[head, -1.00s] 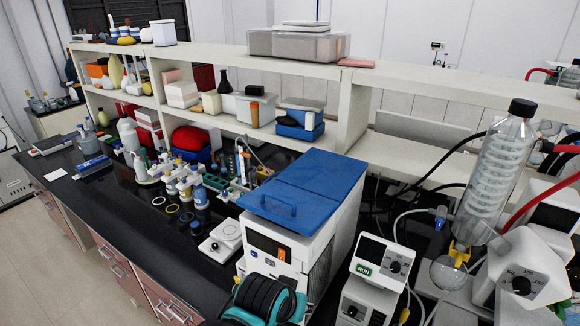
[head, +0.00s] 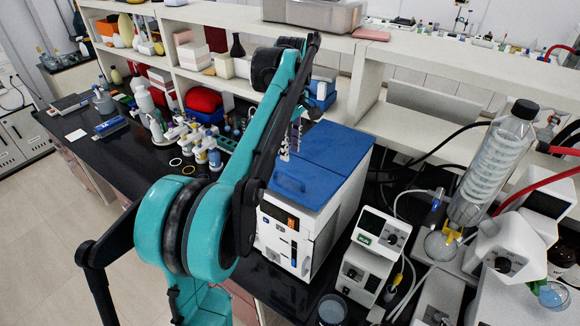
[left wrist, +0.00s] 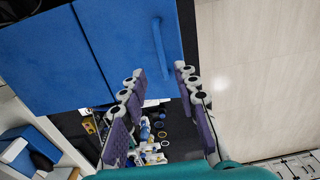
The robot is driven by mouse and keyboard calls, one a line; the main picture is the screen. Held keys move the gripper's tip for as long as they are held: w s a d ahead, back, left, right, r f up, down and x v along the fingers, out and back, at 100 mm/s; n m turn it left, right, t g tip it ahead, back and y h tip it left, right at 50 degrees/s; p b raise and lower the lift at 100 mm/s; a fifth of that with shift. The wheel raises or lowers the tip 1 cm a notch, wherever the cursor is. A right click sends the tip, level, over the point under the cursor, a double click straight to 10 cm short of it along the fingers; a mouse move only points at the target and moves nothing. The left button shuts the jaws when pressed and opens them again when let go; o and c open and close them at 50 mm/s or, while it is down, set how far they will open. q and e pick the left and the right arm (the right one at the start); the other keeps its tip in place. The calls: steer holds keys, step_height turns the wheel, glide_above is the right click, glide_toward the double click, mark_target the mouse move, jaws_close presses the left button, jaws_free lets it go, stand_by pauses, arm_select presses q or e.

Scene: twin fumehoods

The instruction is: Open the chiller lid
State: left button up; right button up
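The chiller (head: 283,240) is a white box with a blue top on the black bench. Its blue lid (head: 335,150) lies flat and shut, and a blue bar handle (head: 288,182) stands near its front left edge. In the left wrist view the lid (left wrist: 125,40) fills the upper left, with the handle (left wrist: 159,48) just beyond my fingertips. My left gripper (head: 291,138) is above the chiller's left side, partly hidden by my teal arm. In the left wrist view the gripper (left wrist: 160,80) is open and empty, apart from the handle. My right gripper is not in view.
A white device with a dial (head: 383,230) and a glass condenser (head: 490,165) with red tubing stand right of the chiller. White shelves (head: 365,75) rise behind. Several small bottles (head: 205,150) stand on the bench to the left.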

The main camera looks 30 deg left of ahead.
arm_select(q)
step_height(320, 180, down, 7)
steer(key=shift+s+f+p, duration=0.1)
steer(key=shift+s+p, duration=0.05)
steer(key=shift+p, duration=0.15)
jaws_close()
jaws_free()
